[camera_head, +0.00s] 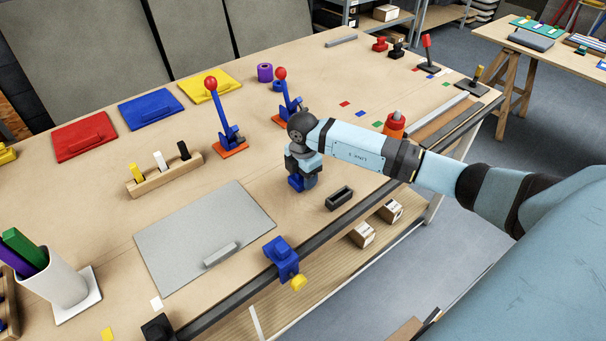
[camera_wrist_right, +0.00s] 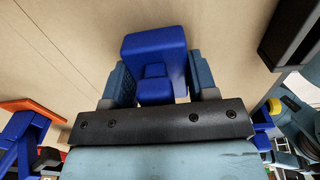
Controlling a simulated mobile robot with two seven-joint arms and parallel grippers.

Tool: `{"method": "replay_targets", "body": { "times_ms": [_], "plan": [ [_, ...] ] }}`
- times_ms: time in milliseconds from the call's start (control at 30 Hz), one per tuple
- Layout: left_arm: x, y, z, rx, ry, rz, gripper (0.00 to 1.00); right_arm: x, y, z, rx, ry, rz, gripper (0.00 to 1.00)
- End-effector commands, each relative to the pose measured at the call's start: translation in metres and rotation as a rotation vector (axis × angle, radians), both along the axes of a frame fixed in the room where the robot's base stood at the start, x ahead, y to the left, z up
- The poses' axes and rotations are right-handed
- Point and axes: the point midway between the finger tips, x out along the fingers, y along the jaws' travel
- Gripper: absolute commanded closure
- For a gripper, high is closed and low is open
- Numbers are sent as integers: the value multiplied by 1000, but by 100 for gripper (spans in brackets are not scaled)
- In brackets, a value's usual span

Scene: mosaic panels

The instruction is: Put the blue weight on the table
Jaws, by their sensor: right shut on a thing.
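The blue weight (camera_head: 297,182) is at the lower end of my right gripper (camera_head: 303,172) in the head view. In the right wrist view the blue weight (camera_wrist_right: 155,60) sits between the two fingers of my right gripper (camera_wrist_right: 155,88), which is shut on it. The weight is at or just above the wooden table (camera_head: 330,105); I cannot tell whether it touches. My left gripper is not in view.
A dark open holder (camera_head: 339,198) lies just right of the weight. Two red-knobbed toggle clamps (camera_head: 226,135) (camera_head: 286,105) stand behind it. A grey plate (camera_head: 190,225) lies to the left, and a blue clamp (camera_head: 282,256) sits on the front edge.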

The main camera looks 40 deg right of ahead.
Motion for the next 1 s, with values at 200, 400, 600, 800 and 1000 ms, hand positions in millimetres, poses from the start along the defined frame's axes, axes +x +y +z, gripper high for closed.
{"method": "replay_targets", "body": {
  "times_ms": [200,400,600,800,1000],
  "plan": [
    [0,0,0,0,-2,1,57,1,0,0,0,-3,0,100],
    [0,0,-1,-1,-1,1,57,0,0,-2,0,0,0,21],
    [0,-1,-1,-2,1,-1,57,0,0,-2,-1,0,0,21],
    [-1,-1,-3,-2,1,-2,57,1,-1,12,-1,-3,0,21],
    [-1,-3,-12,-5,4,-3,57,1,-1,52,-2,-5,1,21]
  ]
}}
